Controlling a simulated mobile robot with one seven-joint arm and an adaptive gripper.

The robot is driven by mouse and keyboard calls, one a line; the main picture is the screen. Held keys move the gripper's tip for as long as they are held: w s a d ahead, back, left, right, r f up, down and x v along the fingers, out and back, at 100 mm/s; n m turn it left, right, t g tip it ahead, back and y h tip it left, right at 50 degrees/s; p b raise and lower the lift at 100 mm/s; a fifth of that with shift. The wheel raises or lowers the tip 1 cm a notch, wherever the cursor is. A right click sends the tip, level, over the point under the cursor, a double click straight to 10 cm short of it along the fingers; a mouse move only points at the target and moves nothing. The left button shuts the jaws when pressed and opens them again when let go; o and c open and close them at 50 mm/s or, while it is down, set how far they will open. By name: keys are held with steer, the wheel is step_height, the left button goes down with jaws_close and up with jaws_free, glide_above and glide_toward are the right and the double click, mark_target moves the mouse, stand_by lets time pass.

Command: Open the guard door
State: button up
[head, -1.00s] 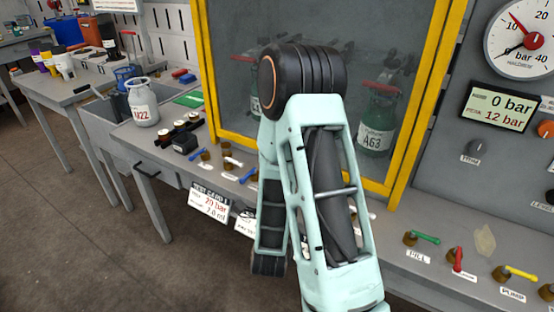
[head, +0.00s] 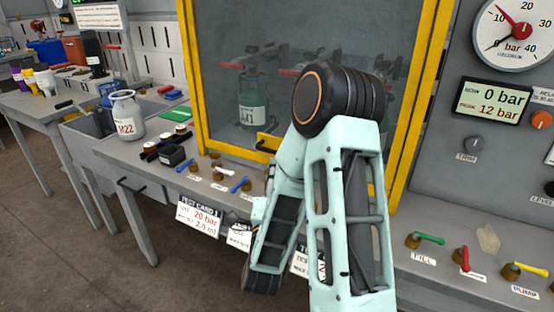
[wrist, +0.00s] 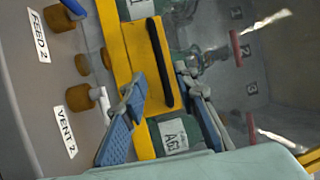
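The guard door (head: 280,60) is a see-through panel in a yellow frame, and it looks closed. Its yellow handle (head: 268,142) sits at the lower frame edge, just left of my arm. In the wrist view the handle (wrist: 143,50) is a yellow block with a black bar along it. My gripper (wrist: 160,86) is open, with a blue-padded finger on each side of the handle's lower end. I cannot tell whether the fingers touch it. In the head view my arm hides most of the gripper.
Behind the door stand green cylinders, one marked A41 (head: 252,105). Small valves line the bench below, including FEED 2 (wrist: 58,18) and VENT 2 (wrist: 78,97). A gauge and a display (head: 494,102) are right.

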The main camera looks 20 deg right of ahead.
mark_target(277, 152)
steer(key=b+x, duration=0.1)
steer(key=b, duration=0.2)
steer(key=shift+w+d+f, duration=0.15)
steer(key=shift+w, duration=0.1)
steer(key=b, duration=0.1)
steer(key=w+b, duration=0.1)
steer(key=b, duration=0.1)
steer(key=shift+d, duration=0.25)
steer(key=shift+r+p+x, duration=0.2)
steer(key=shift+x, duration=1.2)
steer(key=shift+r+p+x, duration=0.15)
steer(key=shift+r+x, duration=0.05)
steer(key=shift+x, duration=1.2)
jaws_close()
